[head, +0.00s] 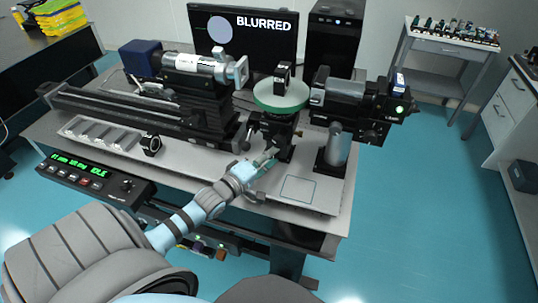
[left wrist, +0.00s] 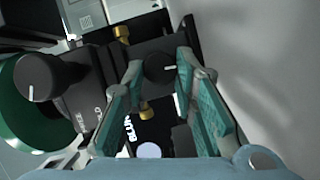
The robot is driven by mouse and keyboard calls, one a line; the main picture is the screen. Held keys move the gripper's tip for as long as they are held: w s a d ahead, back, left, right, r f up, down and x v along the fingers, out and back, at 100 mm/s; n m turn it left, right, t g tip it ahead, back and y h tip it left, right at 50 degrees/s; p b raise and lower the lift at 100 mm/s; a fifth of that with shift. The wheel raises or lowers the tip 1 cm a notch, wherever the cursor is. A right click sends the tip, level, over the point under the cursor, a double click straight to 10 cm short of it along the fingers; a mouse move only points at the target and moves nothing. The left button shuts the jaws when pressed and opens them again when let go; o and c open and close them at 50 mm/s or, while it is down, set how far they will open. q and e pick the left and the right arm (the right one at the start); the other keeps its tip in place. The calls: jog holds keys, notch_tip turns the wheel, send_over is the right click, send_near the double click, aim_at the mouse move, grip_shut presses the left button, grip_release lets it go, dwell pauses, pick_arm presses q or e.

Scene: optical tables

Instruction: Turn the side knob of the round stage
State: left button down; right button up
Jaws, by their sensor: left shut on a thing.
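The round stage has a green disc top (head: 268,100) on a black mount, and a small black block (head: 281,78) stands on it. In the left wrist view the disc's green edge (left wrist: 17,118) shows at the left. My left gripper (head: 268,158) is low at the front of the stage mount. The head view does not show this knob clearly. A second black knob (left wrist: 40,78) with a white mark is apart from the fingers. My right gripper is not in view.
A monitor (head: 244,35) behind reads "BLURRED" beside a pale disc. A black camera-like unit (head: 345,98) stands right of the stage, and a long rail assembly (head: 130,110) lies left. A control box (head: 95,181) reads "IDLE". The bench front right has a clear outlined square (head: 298,189).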

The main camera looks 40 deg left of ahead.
pick_arm(q)
jog(key=c, duration=1.3)
grip_release()
